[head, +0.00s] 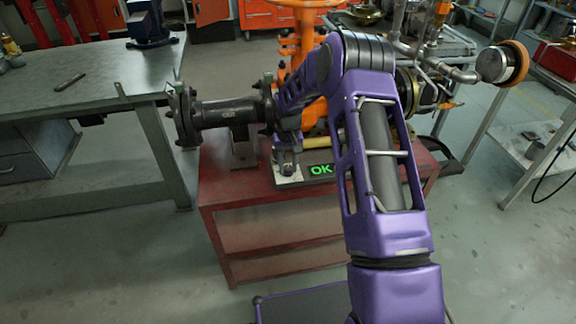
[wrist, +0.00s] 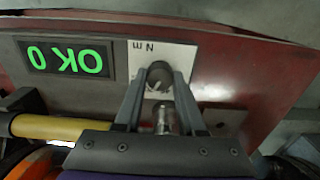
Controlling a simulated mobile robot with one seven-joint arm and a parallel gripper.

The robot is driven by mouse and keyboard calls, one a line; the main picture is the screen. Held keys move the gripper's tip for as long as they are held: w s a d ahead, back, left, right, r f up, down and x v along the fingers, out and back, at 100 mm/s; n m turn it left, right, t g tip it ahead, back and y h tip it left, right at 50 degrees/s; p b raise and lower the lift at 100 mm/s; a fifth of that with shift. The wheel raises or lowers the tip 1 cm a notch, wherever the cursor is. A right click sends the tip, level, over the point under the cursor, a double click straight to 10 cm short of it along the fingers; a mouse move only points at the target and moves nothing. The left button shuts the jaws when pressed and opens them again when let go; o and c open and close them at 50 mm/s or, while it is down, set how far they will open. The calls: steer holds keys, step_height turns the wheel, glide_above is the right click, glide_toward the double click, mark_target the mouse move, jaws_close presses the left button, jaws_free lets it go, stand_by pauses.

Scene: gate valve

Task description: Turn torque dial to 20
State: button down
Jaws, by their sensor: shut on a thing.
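The torque dial (wrist: 159,76) is a small dark round knob on a white plate (wrist: 178,55) marked "N m" in the wrist view. My gripper (wrist: 158,84) is shut on the dial, one finger on each side of it. In the head view my gripper (head: 288,168) reaches down to the white plate and hides the dial. A black display (wrist: 66,59) beside the plate shows green "OK" and a further character, upside down in the wrist view. In the head view the display (head: 321,170) shows "OK". The dial's exact setting cannot be read.
The plate and display sit on a red bench (head: 270,213). A dark flanged pipe (head: 225,113) and an orange valve (head: 308,50) stand behind. A yellow bar (wrist: 52,127) lies close to my gripper. A grey worktable (head: 75,95) stands left.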

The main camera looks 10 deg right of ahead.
mark_target(288, 167)
steer(key=c, duration=0.5)
jaws_free()
step_height(288, 167, up, 17)
steer(key=p, duration=0.2)
steer(key=shift+r, duration=0.2)
steer(key=shift+r, duration=0.1)
